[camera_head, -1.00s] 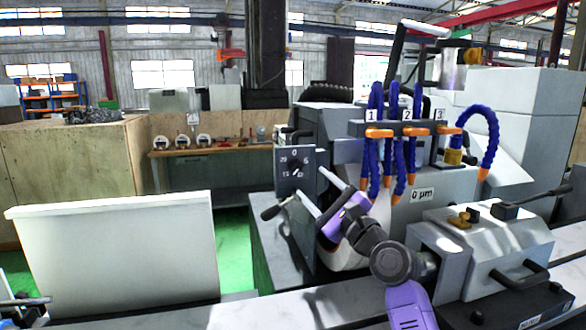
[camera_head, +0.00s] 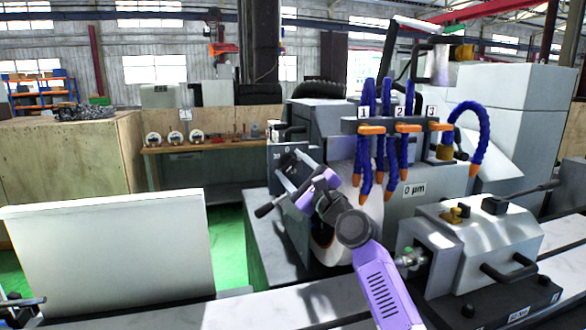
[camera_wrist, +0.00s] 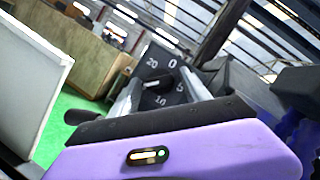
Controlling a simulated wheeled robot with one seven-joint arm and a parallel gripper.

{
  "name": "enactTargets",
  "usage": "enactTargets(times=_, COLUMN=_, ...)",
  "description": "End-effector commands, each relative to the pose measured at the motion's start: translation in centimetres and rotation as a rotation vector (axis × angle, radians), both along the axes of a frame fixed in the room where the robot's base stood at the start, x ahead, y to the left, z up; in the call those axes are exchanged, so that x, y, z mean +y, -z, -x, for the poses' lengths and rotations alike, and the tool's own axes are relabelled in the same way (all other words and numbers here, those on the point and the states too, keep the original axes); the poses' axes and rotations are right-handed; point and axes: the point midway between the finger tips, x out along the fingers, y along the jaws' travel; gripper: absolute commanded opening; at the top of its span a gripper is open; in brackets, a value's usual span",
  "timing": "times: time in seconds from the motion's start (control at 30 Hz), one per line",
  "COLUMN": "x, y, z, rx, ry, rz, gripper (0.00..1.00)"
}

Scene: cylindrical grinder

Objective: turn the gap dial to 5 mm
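The gap dial (camera_wrist: 159,82) shows in the wrist view as a dark square plate with pale numbers, 0 and 5 among them, and a dark knob in the middle. Its setting is too small to read surely. In the head view the dial plate (camera_head: 276,158) is partly hidden behind my gripper (camera_head: 284,166). My gripper is open. In the wrist view its two silver fingers stand apart, one on each side of the knob; I cannot tell whether they touch it.
A black-handled lever (camera_head: 264,210) sticks out below the dial, close to my gripper. Blue coolant hoses (camera_head: 377,165) with orange valves stand to the right. A pale panel (camera_head: 105,245) stands at the left. A workbench (camera_head: 205,146) with gauges is behind.

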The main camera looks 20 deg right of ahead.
Motion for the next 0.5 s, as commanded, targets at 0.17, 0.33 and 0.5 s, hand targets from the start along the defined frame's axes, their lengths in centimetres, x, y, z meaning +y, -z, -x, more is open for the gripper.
enactTargets(times=0.17, x=0.0, y=0.02, z=0.01, rx=0.0, ry=0.0, rz=0.0, gripper=0.17)
enactTargets(times=0.33, x=-0.01, y=0.04, z=0.02, rx=0.0, ry=0.0, rz=0.0, gripper=0.0)
enactTargets(times=0.5, x=-0.03, y=0.03, z=0.02, rx=0.0, ry=0.0, rz=0.018, gripper=0.0)
